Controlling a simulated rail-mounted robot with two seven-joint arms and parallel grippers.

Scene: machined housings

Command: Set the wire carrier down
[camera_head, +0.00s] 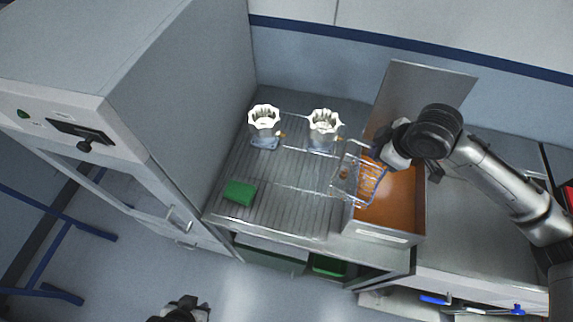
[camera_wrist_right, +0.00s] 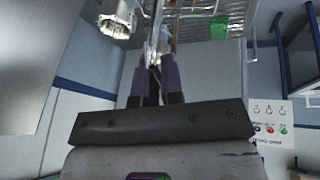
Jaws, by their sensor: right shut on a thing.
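The wire carrier (camera_head: 369,184) is a small open wire basket with a bluish rim, seen over the left part of an open metal tank holding orange contents (camera_head: 398,205). My right gripper (camera_head: 388,158) is at its upper right and is shut on its wire. In the right wrist view the fingers (camera_wrist_right: 155,72) close on a thin wire part, with more carrier wires (camera_wrist_right: 185,12) above. Whether the carrier touches the tank or hangs free, I cannot tell. My left gripper (camera_head: 185,308) shows only partly at the bottom edge, and its fingers are unclear.
Two pale machined housings (camera_head: 264,121) (camera_head: 325,127) stand at the back of the ribbed tray (camera_head: 285,205). A green block (camera_head: 239,192) lies at its front left. The tank's raised lid (camera_head: 420,92) stands behind. A large grey cabinet (camera_head: 190,90) borders the left.

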